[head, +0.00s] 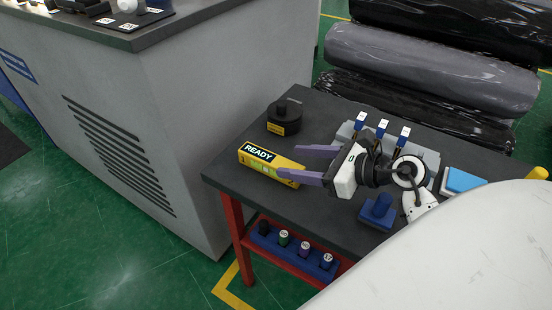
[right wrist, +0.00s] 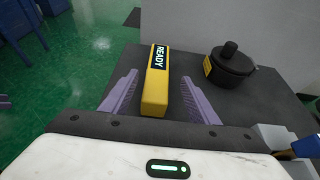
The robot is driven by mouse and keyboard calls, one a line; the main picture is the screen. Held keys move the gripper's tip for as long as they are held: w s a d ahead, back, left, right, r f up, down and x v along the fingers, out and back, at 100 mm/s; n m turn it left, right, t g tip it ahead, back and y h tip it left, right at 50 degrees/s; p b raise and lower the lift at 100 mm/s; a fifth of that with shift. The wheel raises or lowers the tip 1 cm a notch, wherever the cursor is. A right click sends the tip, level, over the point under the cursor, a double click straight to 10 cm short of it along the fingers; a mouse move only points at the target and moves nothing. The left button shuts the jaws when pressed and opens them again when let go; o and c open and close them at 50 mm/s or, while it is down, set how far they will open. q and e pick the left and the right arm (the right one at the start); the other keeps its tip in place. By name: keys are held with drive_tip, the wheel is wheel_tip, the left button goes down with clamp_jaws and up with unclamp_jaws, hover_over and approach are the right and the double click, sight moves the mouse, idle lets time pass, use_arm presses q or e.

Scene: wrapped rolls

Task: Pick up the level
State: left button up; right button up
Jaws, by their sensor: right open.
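The level is a yellow bar with a black READY label (head: 262,156), lying near the left edge of the dark tabletop (head: 285,208). It also shows in the right wrist view (right wrist: 156,90), lengthwise between the two purple fingers. My right gripper (head: 288,161) is open, with one finger to each side of the level's near part. In the right wrist view a gap shows between the level and each finger (right wrist: 160,77). I cannot tell how high the fingers are above the tabletop. My left gripper is not in view.
A black round object with a knob (head: 284,118) stands behind the level. A grey holder with blue-tagged items (head: 428,157), a blue block (head: 378,211) and a blue-white box (head: 462,181) are to the right. A grey cabinet (head: 225,120) stands left; black wrapped rolls (head: 430,65) lie behind.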

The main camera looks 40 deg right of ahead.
sight(274, 160)
drive_tip(key=shift+x, duration=1.15)
drive_tip(key=shift+a+b+x, duration=0.2)
drive_tip(key=shift+b+x, duration=0.85)
drive_tip(key=shift+x, duration=1.7)
drive_tip(key=shift+r, duration=0.1)
drive_tip(key=shift+c, duration=0.2)
clamp_jaws()
